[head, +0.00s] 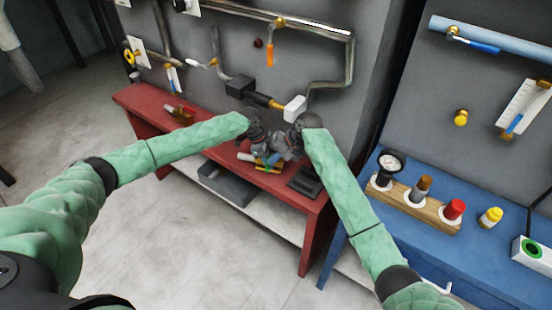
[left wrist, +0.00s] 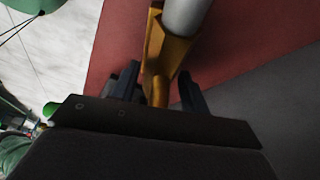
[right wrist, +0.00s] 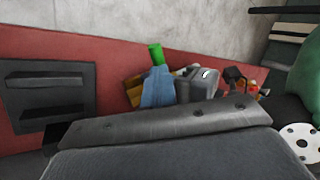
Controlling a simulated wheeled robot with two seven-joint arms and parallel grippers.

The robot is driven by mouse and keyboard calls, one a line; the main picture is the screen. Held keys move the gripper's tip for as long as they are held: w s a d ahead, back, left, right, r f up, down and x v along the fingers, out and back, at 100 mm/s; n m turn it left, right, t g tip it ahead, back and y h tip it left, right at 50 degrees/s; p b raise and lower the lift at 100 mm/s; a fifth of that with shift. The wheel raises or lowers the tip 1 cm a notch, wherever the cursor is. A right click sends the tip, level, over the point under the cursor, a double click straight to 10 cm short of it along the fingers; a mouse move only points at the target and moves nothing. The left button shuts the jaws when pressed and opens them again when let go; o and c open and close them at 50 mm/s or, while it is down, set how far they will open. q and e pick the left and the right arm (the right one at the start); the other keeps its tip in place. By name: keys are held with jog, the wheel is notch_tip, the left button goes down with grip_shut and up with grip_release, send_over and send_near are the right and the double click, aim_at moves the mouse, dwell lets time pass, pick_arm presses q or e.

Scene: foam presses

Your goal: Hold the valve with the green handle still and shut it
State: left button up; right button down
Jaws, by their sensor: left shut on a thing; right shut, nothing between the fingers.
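A brass valve (left wrist: 160,70) with a grey pipe end (left wrist: 185,15) stands between the fingers of my left gripper (left wrist: 160,92), which is shut on it above the red bench. A green handle end (right wrist: 156,54) shows in the right wrist view, just beyond the fingertips of my right gripper (right wrist: 158,88); brass shows beside them. My right gripper is shut and empty, close to the handle; whether it touches it I cannot tell. In the head view both grippers meet over the red bench (head: 150,101) and partly hide the valve.
A red-handled valve (head: 180,113) lies at the bench's left part. A black block (head: 305,182) sits at its right end. Wall pipes (head: 330,86) and a white box (head: 295,108) are close behind.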

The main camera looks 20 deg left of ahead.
jog(key=shift+s+a, duration=0.4)
jog(key=shift+a, duration=0.3)
